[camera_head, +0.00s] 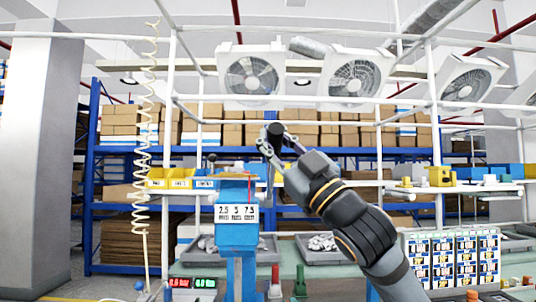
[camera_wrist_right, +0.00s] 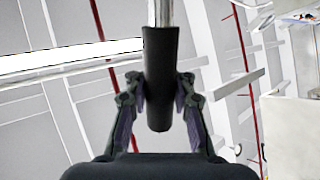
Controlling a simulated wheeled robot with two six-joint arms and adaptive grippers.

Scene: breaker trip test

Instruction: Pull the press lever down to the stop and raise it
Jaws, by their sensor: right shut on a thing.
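The blue press (camera_head: 237,232) stands upright left of centre in the head view, with a white scale card (camera_head: 236,214) reading 2.5, 5 and 7.5 on its front. The lever's black grip (camera_head: 275,131) is up and to the right of the press. My right gripper (camera_head: 270,148) is at this grip. In the right wrist view, the black grip (camera_wrist_right: 160,75) lies between the two fingers (camera_wrist_right: 158,105), with the lever's metal rod (camera_wrist_right: 164,12) running on from it. The right gripper is shut on the grip. The joint of lever and press is hard to make out. My left gripper is not in view.
Grey trays (camera_head: 332,251) with metal parts lie on the bench behind the press. Yellow bins (camera_head: 168,181) sit on a shelf behind. A coiled hose (camera_head: 145,120) hangs at left.

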